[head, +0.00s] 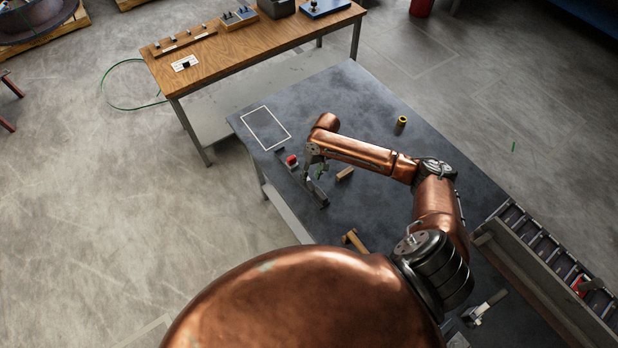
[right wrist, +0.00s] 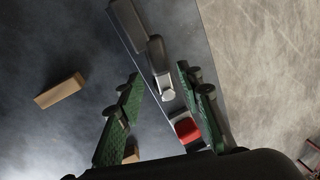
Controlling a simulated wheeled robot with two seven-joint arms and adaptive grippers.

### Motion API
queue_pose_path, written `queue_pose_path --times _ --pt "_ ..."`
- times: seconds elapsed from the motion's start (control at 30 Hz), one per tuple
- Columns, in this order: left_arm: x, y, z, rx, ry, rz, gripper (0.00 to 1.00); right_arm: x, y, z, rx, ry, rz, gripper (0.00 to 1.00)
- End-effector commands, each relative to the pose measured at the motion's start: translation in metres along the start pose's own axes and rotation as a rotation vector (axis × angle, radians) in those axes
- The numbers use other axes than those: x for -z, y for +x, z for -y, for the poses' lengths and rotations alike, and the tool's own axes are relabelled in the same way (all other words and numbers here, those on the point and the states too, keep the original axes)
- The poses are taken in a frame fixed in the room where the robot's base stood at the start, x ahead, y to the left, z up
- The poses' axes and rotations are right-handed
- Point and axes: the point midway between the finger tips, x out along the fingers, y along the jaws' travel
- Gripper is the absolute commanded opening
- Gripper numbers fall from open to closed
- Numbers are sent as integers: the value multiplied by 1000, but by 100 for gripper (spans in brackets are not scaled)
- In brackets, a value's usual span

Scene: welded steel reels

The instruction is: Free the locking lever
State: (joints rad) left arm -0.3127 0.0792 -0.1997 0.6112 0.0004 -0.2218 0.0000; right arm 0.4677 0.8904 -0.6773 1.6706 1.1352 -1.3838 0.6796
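A dark grey bar-shaped piece with a lever-like arm and a pale round end (right wrist: 160,75), which looks like the locking lever, lies near the table edge in the right wrist view. In the head view a dark bar (head: 318,194) shows just below my right gripper (head: 315,170). In the right wrist view my right gripper (right wrist: 158,80) is open, its two green-padded fingers apart on either side of the pale end. I cannot tell whether they touch it. A red block on a light base (right wrist: 186,128) sits by the right finger; it also shows in the head view (head: 292,160). My left gripper is not in view.
A wooden block (right wrist: 60,90) lies to the left in the right wrist view. On the dark table (head: 360,100) are a white-outlined rectangle (head: 266,128) and a yellow cylinder (head: 402,121). A roller conveyor (head: 550,260) stands at right. The table's far part is mostly clear.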

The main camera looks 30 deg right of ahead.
Motion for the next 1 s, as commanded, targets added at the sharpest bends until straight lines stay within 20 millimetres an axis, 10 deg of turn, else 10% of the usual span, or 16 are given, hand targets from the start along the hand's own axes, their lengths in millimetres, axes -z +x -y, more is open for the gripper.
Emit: queue_pose_path --times 0.53,1.0 --pt "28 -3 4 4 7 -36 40 1 28 1 0 -2 -1 34" --pt "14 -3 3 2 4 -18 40 1 28 1 0 -2 -1 2"
